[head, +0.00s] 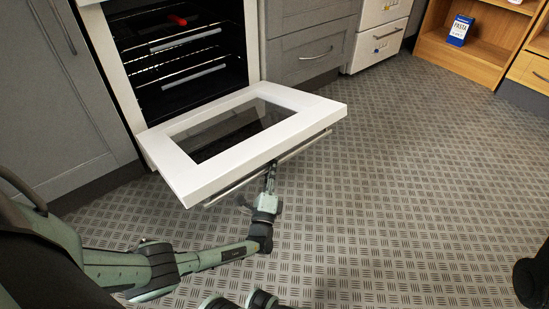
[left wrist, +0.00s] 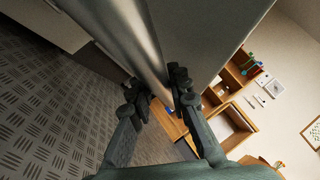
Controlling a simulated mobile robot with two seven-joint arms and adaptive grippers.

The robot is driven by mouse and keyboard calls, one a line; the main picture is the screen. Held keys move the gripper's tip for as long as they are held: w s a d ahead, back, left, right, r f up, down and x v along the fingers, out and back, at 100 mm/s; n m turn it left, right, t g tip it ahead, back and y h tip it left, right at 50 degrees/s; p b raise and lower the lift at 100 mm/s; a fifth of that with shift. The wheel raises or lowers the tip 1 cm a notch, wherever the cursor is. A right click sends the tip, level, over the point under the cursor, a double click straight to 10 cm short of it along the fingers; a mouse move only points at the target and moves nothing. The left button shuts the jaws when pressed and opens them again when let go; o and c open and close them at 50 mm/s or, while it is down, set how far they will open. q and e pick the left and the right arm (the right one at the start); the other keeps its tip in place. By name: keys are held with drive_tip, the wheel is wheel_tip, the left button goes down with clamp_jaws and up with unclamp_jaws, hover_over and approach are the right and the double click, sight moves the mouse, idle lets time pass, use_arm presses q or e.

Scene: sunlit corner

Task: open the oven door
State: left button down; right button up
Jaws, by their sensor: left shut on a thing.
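The white oven (head: 111,54) stands at the upper left of the head view, its dark inside with racks exposed. Its door (head: 180,172) is folded down, lying about level, with a dark glass window. The metal handle bar (head: 228,188) runs under the door's front edge. My left gripper (head: 270,180) is at that handle from below. In the left wrist view the handle (left wrist: 138,38) passes between the fingers of my left gripper (left wrist: 160,98), which is shut on it. My right gripper does not show.
Grey cabinets (head: 50,95) and grey drawers (head: 312,50) flank the oven. A wooden shelf (head: 475,58) with a blue pasta box (head: 460,30) stands at the upper right. The patterned floor (head: 400,180) is clear in front and to the right.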

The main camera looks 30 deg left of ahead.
use_arm(q)
drive_tip(key=shift+d+f, duration=0.2)
drive_tip(key=shift+f, duration=0.4)
drive_tip(key=c, duration=1.4)
unclamp_jaws()
drive_tip(key=shift+a+r, duration=0.1)
